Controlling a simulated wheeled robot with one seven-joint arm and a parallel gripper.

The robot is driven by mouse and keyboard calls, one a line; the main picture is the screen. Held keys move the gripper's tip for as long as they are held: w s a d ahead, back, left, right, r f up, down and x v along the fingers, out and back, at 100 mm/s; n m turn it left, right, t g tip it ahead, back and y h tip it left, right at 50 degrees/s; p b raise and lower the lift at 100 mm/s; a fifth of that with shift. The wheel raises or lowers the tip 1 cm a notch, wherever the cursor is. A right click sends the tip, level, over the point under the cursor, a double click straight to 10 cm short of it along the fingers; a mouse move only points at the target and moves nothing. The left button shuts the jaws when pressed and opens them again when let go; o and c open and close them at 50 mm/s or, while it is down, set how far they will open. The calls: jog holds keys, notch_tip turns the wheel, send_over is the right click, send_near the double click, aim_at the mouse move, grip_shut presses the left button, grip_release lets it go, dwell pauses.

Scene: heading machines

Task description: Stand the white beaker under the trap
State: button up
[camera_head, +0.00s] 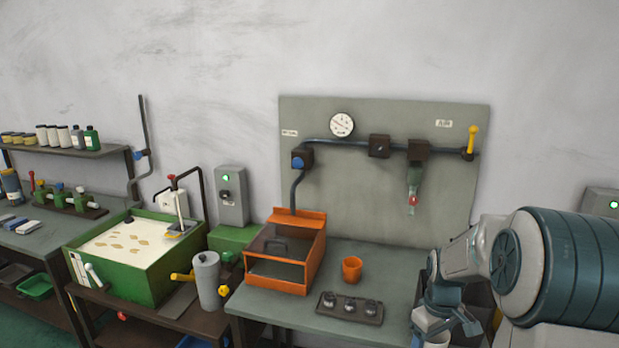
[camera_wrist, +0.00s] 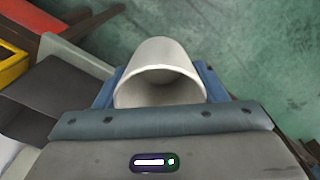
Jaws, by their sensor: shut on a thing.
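My gripper (camera_head: 442,324) is at the lower right of the head view, by the right end of the bench. It is shut on the white beaker (camera_wrist: 161,58), whose open mouth faces the wrist camera. In the head view only part of the beaker (camera_head: 437,337) shows between the fingers, at the bottom edge. The gripper's blue fingers (camera_wrist: 160,92) lie on both sides of the beaker in the wrist view. The trap (camera_head: 413,190), a clear greenish bowl with a red tip, hangs from the pipe on the grey panel, up and left of my gripper.
An orange cup (camera_head: 351,269) stands on the grey bench (camera_head: 385,292) left of below the trap. A dark tray (camera_head: 349,308) with several round metal pieces lies at the bench front. An orange box (camera_head: 287,251) stands further left. Bench behind the tray, right of the cup, looks clear.

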jog(key=a+f+m+b, duration=0.2)
jog(key=a+f+b, duration=0.2)
jog(key=f, duration=0.6)
jog(key=a+f+m+b, duration=0.3)
jog(key=a+f, duration=0.4)
jog(key=f, duration=0.4)
jog(key=shift+w+a+f+b, duration=0.25)
jog(key=shift+w+a+b, duration=0.15)
jog(key=shift+b, duration=0.05)
